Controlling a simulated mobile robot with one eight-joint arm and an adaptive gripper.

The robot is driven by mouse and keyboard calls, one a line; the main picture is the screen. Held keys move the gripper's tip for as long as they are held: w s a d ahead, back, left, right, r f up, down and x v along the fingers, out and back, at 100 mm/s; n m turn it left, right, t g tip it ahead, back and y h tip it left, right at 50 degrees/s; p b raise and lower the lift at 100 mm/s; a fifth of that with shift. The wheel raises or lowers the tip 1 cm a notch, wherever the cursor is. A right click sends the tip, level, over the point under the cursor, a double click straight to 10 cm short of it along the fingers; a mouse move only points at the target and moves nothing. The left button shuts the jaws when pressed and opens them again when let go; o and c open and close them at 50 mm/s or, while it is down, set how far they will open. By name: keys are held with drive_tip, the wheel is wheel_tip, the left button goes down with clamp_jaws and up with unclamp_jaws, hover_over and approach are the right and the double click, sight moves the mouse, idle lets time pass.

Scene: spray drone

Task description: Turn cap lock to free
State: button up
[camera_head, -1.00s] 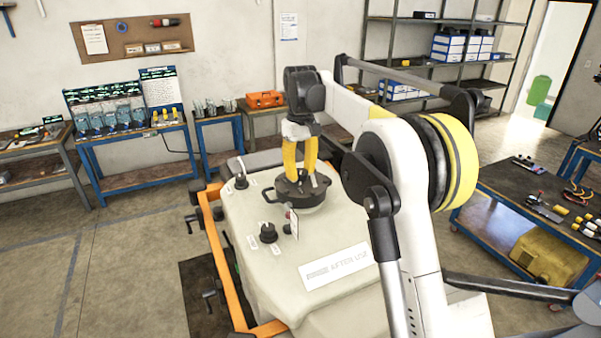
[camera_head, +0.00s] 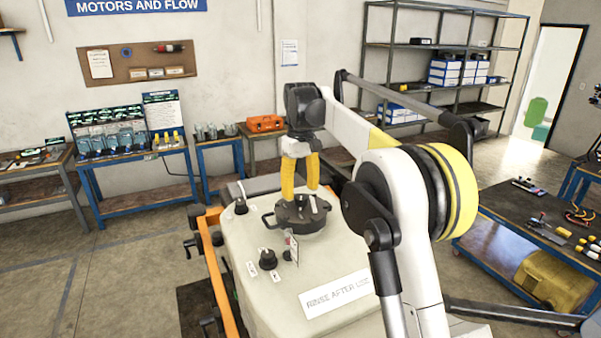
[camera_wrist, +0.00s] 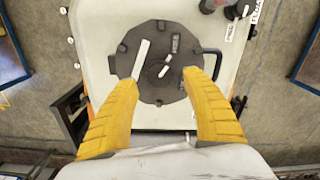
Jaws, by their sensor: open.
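The dark round cap (camera_head: 300,214) sits on top of the cream tank (camera_head: 240,230). In the wrist view the cap (camera_wrist: 150,88) has a loop handle on the right, a small central knob (camera_wrist: 163,67) with a white line, and a white bar. My gripper (camera_head: 302,190) points down over the cap, its yellow fingers apart. In the wrist view my gripper (camera_wrist: 161,78) is open, with fingertips over the cap's near edge and nothing between them; contact is unclear.
Another dark knob (camera_head: 240,206) stands left of the cap. A small upright tag (camera_head: 293,247) stands between the cap and the front knob. An orange frame (camera_head: 219,265) runs along the tank's left side. A tool table (camera_head: 490,215) is at the right.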

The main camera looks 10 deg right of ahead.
sight(300, 196)
wheel_tip(300, 196, up, 10)
drive_tip(key=shift+f, duration=0.25)
